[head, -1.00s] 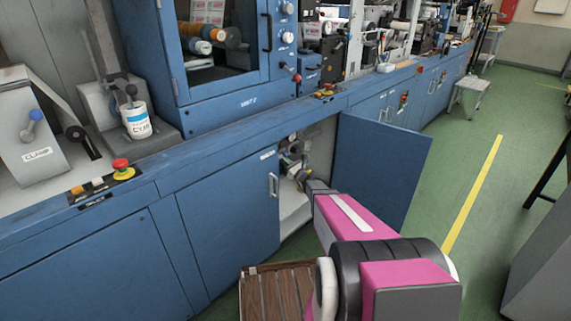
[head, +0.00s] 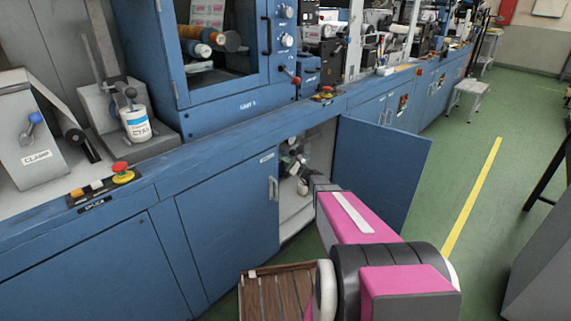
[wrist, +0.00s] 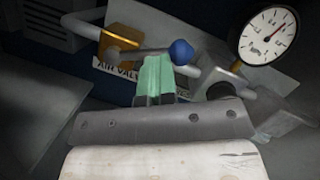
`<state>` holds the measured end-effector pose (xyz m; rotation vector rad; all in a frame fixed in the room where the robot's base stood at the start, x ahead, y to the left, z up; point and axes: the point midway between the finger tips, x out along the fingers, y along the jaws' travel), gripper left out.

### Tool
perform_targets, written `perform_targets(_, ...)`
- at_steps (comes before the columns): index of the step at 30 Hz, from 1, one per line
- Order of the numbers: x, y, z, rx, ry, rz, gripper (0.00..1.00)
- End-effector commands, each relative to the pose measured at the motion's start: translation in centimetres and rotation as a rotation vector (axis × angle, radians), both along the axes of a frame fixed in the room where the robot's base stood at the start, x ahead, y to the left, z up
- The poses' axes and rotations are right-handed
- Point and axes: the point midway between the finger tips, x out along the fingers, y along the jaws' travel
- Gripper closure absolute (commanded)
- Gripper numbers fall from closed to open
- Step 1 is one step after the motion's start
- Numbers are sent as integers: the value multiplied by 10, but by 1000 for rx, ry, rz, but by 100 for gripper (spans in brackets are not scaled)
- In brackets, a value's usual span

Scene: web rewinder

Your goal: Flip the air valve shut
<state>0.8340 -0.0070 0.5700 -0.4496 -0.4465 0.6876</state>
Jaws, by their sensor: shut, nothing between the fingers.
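In the wrist view the air valve is a brass block (wrist: 122,45) on a grey pipe, above a label partly reading "AIR VAL". Its lever runs sideways to the right and ends in a blue knob (wrist: 181,52). My gripper (wrist: 157,62) shows green fingers, shut with nothing between them. The fingertips are right by the lever, just left of the blue knob; I cannot tell whether they touch it. In the head view my arm reaches into the open cabinet (head: 297,210), and the valve there is too small and covered to make out.
A round pressure gauge (wrist: 268,36) stands right of the valve, with pipe fittings below it. The open blue cabinet door (head: 378,170) stands close to the right of my arm.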

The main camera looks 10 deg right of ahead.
Motion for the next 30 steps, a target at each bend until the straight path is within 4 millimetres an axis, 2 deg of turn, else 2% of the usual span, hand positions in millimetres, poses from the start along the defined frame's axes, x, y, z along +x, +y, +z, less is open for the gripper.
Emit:
perform_targets(18,-9,12,28,-473,-344,1,100)
perform_targets(30,-17,23,37,-716,-521,0,100)
